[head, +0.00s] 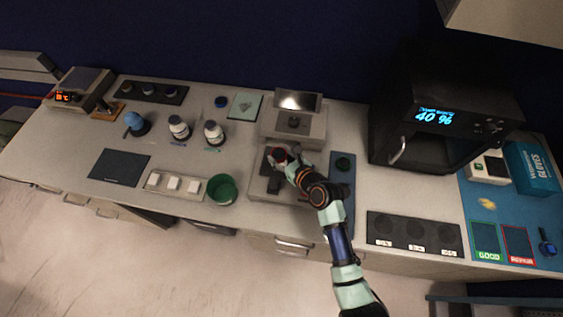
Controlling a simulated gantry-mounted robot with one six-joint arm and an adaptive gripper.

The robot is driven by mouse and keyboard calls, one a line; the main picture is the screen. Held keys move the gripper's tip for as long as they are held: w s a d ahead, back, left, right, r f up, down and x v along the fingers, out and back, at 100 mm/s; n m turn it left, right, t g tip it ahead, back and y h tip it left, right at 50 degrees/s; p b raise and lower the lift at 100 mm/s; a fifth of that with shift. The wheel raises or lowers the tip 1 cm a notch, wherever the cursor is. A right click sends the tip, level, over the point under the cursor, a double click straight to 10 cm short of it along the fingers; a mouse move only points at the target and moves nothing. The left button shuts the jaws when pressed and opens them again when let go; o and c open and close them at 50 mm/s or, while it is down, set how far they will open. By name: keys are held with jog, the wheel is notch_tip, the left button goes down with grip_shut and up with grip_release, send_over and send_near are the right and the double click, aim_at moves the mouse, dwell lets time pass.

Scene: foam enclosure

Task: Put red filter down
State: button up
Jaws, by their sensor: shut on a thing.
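My gripper (284,161) is at the end of my arm, which reaches up from the lower right. It is over a pale station with dark parts (258,184) in the middle of the bench. It is shut on a small, dark red round thing, which I take as the red filter (279,153). The gripper partly hides the filter, and I cannot tell whether the filter touches the surface below. A dark green disc (343,163) lies on a blue-grey strip (342,188) to the right.
Behind the gripper stands a device with a lit screen (298,101). A green cup (222,188) and a tray of white blocks (157,190) are left. A black oven-like box (437,113) is right, with a black three-circle panel (415,233) in front.

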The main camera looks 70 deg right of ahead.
jog(key=shift+f+b, duration=0.6)
jog(key=shift+f, duration=1.3)
jog(key=shift+f, duration=0.1)
jog(key=o, duration=1.3)
jog(key=shift+c, duration=0.2)
jog(key=shift+r, duration=0.2)
jog(key=p+v, duration=0.2)
jog(key=v, duration=1)
